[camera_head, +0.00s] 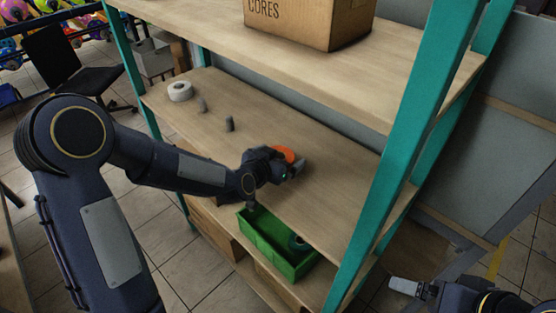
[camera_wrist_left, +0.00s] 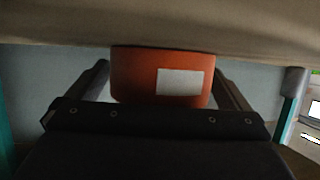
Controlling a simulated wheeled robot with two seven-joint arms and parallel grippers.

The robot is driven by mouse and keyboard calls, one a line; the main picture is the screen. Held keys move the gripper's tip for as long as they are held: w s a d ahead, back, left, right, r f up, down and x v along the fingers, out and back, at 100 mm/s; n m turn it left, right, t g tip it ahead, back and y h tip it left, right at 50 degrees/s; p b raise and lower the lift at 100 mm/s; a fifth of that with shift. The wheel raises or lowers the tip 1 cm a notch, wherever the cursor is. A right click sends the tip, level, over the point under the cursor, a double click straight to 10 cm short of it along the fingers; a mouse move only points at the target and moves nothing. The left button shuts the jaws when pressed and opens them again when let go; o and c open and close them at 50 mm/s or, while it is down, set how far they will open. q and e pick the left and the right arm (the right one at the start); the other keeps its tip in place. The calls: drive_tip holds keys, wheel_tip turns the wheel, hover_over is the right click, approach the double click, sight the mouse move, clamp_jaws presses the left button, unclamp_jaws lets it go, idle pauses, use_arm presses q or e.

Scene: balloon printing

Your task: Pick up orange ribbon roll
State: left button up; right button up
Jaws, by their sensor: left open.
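The orange ribbon roll (camera_head: 286,153) is on the middle shelf, partly hidden behind my left gripper (camera_head: 292,169). In the left wrist view the orange roll (camera_wrist_left: 140,75) shows a white label and lies between the two fingers of my left gripper (camera_wrist_left: 163,82). The fingers are open, with a narrow gap visible at the roll's left side; contact at the right side is hard to tell. My right gripper (camera_head: 405,287) is at the lower right edge of the head view, away from the shelf, and its jaw opening is unclear.
A white roll (camera_head: 180,91) and two small grey pegs (camera_head: 230,124) are on the middle shelf (camera_head: 330,205). A green bin (camera_head: 262,240) holding a dark roll is below. Teal posts (camera_head: 395,170) frame the rack. A cardboard box (camera_head: 310,22) stands on the upper shelf.

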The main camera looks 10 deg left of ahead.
use_arm(q)
drive_tip(key=shift+c, duration=0.4)
drive_tip(key=c, duration=1)
drive_tip(key=shift+c, duration=0.2)
drive_tip(key=shift+r, duration=0.55)
wheel_tip(320, 180, up, 3)
drive_tip(key=shift+s+f, duration=0.1)
drive_tip(key=shift+s, duration=0.05)
drive_tip(key=s+d+r+p, duration=0.2)
drive_tip(key=s+r+p, duration=0.1)
drive_tip(key=s+r, duration=0.6)
drive_tip(key=s, duration=0.4)
drive_tip(key=shift+s+d+p, duration=0.25)
drive_tip(key=shift+d+p, duration=0.05)
